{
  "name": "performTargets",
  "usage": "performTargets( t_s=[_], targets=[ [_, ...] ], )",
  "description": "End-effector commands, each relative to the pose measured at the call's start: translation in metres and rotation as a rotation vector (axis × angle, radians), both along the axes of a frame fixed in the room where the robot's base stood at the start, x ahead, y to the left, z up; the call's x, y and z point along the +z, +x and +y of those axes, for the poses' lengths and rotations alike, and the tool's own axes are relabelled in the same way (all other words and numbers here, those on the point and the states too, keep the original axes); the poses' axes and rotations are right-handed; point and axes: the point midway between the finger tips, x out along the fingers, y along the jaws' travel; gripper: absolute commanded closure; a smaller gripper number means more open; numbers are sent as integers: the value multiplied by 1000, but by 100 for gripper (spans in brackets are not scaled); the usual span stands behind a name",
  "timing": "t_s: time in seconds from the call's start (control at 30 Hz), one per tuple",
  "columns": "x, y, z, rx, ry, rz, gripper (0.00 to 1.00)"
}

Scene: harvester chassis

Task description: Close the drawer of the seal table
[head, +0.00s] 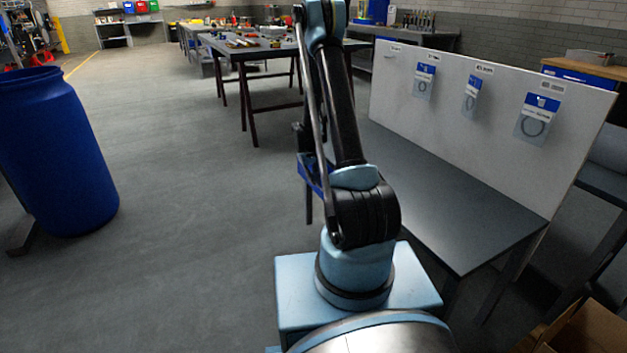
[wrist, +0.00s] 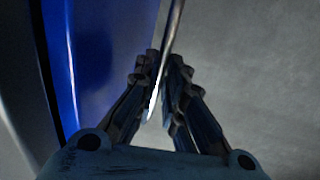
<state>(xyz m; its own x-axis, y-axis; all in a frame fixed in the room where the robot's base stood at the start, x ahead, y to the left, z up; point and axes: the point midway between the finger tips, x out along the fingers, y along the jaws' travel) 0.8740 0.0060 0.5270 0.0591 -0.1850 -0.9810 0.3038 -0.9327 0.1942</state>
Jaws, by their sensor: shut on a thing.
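The seal table (head: 455,225) has a dark top and stands right of my arm in the head view. A white backboard (head: 400,110) rises along its far long side, with bagged seals (head: 533,118) hanging on it. A blue part (head: 312,178), apparently the drawer, shows partly behind my arm at the table's left side. In the wrist view, a blue panel (wrist: 95,50) fills the left. My gripper (wrist: 163,75) is shut on a thin curved metal bar, apparently the drawer handle (wrist: 174,25). My arm hides the gripper in the head view; how far the drawer stands out cannot be told.
A blue barrel (head: 55,150) stands at the left. A dark worktable (head: 265,52) with tools stands beyond my arm. A cardboard box (head: 590,330) is at the lower right. The grey floor between the barrel and my arm is clear.

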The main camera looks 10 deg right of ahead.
Motion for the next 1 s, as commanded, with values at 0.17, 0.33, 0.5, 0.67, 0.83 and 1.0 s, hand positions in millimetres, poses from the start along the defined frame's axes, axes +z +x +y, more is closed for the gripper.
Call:
performTargets(
  t_s=[0.17,0.33,0.5,0.67,0.83,1.0],
  targets=[
    [0,4,-12,-2,-1,-1,100],
    [0,8,-24,-1,-2,-1,100],
    [0,9,-26,0,-3,-2,100],
    [0,10,-28,-2,-6,-3,81],
    [0,9,-27,-2,-4,-2,70],
    [0,9,-26,-1,-3,-1,70]
  ],
)
